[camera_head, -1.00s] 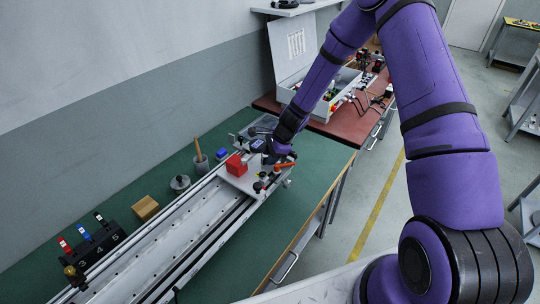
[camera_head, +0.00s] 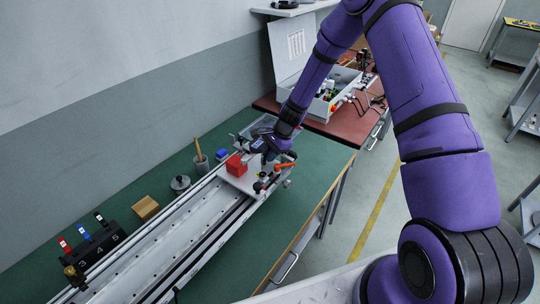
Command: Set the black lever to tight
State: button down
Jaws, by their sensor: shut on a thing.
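The white carriage plate (camera_head: 241,182) sits on the long rail and carries a red block (camera_head: 236,166). An orange lever (camera_head: 285,166) sticks out at the carriage's right side. My gripper (camera_head: 268,157) reaches down from above to the carriage, just right of the red block and left of the orange lever. It is shut on what seems to be the black lever, which the fingers and dark hand almost wholly hide. The lever's exact angle and any tight marking cannot be made out. Small dark knobs (camera_head: 259,186) are at the carriage's front edge.
The rail (camera_head: 175,238) runs down-left across the green table (camera_head: 318,165). A grey case (camera_head: 290,82) lies on the red table behind.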

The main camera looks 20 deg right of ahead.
jog(key=n, duration=0.2)
jog(key=w+n+g, duration=0.1)
jog(key=shift+w+a+r+n, duration=0.1)
jog(key=shift+a+n, duration=0.05)
jog(key=shift+n, duration=0.25)
jog(key=n, duration=0.1)
jog(key=n+g, duration=0.1)
jog(key=shift+w+a+n+g, duration=0.2)
jog(key=shift+n+g, duration=0.1)
jog(key=shift+n, duration=0.1)
jog(key=shift+w+a+n+g+h, duration=0.15)
jog(key=shift+n+g+h, duration=0.35)
jog(key=shift+n, duration=0.7)
jog(key=shift+a+n+g+h, duration=0.25)
jog(key=shift+n+g+h, duration=0.25)
jog(key=shift+n, duration=0.9)
jog(key=c, duration=1.2)
grip_release()
jog(key=shift+f, duration=0.2)
jog(key=shift+o, duration=0.3)
jog(key=shift+r, duration=0.1)
